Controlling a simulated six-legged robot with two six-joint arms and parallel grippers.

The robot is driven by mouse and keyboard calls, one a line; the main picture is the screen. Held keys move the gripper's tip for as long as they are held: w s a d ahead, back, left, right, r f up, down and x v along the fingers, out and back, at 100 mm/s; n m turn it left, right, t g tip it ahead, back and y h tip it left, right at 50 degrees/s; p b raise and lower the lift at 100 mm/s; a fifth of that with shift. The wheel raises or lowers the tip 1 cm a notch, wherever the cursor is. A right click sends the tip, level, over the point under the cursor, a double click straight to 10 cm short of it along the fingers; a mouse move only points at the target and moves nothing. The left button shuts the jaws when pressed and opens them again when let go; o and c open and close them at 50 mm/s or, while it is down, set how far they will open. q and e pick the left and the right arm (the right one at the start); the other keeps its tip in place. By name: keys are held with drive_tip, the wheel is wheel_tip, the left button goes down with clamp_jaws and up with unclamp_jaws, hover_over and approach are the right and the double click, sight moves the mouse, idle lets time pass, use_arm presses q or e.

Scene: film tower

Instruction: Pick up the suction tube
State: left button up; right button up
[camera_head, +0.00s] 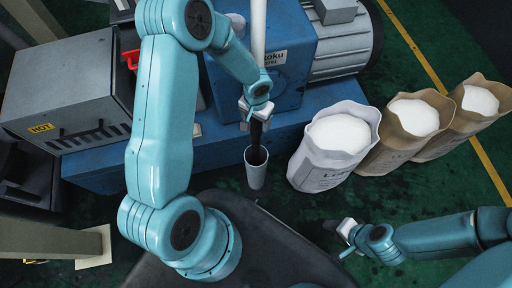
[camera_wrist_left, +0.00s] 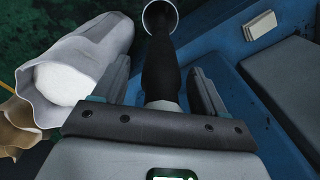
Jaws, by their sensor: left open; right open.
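The suction tube has a black hose (camera_head: 256,134) ending in a grey open cylinder (camera_head: 256,170) that hangs in front of the blue machine in the head view. In the left wrist view the black hose (camera_wrist_left: 161,70) runs up to the cylinder's round rim (camera_wrist_left: 160,16). My left gripper (camera_head: 257,112) is at the hose, above the cylinder. Its two fingers (camera_wrist_left: 161,88) stand apart on either side of the hose, with gaps showing at both sides. My right gripper (camera_head: 342,232) is open and empty, low over the floor to the right, away from the tube.
Three open sacks of white powder (camera_head: 336,172) stand right of the tube; the nearest is close beside it. A blue machine with a grey motor (camera_head: 340,50) stands behind. A grey box labelled HOT (camera_head: 70,90) is at left. Dark green floor (camera_head: 440,195) is clear at right.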

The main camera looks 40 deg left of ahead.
use_arm(q)
clamp_jaws()
idle(1.4)
